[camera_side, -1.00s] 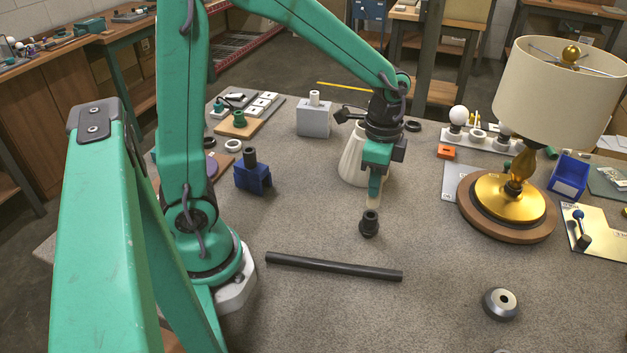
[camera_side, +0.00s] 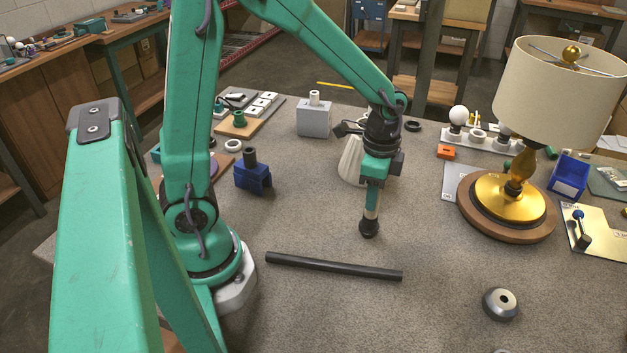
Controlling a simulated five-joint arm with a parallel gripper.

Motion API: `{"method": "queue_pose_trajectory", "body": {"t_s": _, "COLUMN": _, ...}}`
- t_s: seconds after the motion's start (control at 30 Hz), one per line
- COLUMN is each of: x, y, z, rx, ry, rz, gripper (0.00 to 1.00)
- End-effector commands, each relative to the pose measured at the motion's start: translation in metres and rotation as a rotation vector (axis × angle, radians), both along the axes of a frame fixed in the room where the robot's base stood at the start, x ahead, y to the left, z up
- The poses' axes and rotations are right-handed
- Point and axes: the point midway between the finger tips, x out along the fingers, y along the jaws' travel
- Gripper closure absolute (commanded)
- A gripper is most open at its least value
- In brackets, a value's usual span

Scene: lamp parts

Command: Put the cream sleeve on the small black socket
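The small black socket (camera_side: 369,229) stands upright on the grey table, in front of the white pleated shade. My gripper (camera_side: 373,191) points straight down above it, with its fingers on the cream sleeve (camera_side: 371,207). The sleeve is upright and in line with the socket. Its lower end meets the socket, and the socket's narrow upper part no longer shows. I cannot tell how far down the sleeve sits around it. The near finger covers the upper part of the sleeve.
A long black rod (camera_side: 334,267) lies in front of the socket. A dark grey cone-shaped part (camera_side: 500,303) is at front right. The gold lamp (camera_side: 515,200) stands to the right. The white pleated shade (camera_side: 350,160) is close behind my gripper. A blue block (camera_side: 252,176) stands to the left.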

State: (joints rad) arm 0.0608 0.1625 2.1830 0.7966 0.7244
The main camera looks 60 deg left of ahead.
Motion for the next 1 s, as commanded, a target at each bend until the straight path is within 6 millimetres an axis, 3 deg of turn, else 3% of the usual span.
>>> {"method": "queue_pose_trajectory", "body": {"t_s": 0.57, "x": 0.001, "y": 0.000, "z": 0.010, "rx": 0.000, "ry": -0.004, "rz": 0.000, "gripper": 0.56}}
{"method": "queue_pose_trajectory", "body": {"t_s": 0.77, "x": 0.001, "y": 0.000, "z": 0.033, "rx": 0.000, "ry": -0.006, "rz": 0.000, "gripper": 0.56}}
{"method": "queue_pose_trajectory", "body": {"t_s": 1.0, "x": 0.001, "y": 0.000, "z": 0.073, "rx": -0.001, "ry": -0.006, "rz": 0.000, "gripper": 0.56}}
